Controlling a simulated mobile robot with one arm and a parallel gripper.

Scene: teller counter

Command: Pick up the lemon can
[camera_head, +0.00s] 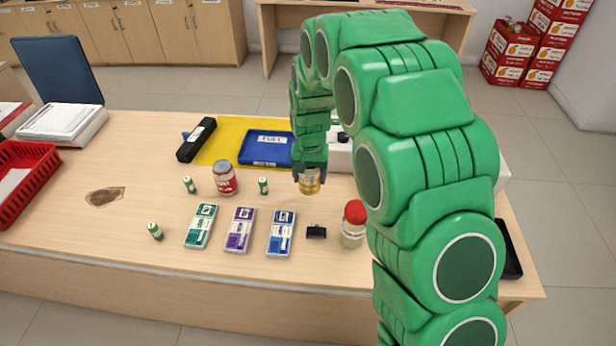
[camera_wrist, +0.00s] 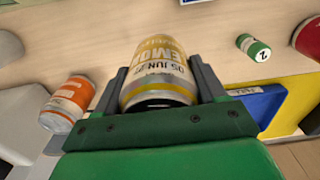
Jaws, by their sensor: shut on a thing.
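The lemon can (camera_wrist: 158,75) is yellow and silver with "LEMON" lettering, and it sits between the two fingers in the wrist view. In the head view the can (camera_head: 309,184) hangs at the end of my green arm, over or on the counter; I cannot tell whether its base touches the wood. My gripper (camera_head: 309,172) is shut on the can, with one finger on each side of it. The gripper also shows in the wrist view (camera_wrist: 160,80).
An orange-labelled can (camera_wrist: 66,103) stands close beside my gripper. On the counter (camera_head: 130,215) are a red-labelled can (camera_head: 225,178), a red-lidded jar (camera_head: 353,224), a blue tray (camera_head: 265,163), small green cylinders (camera_head: 263,186) and several card packs (camera_head: 240,229). The front left counter is mostly clear.

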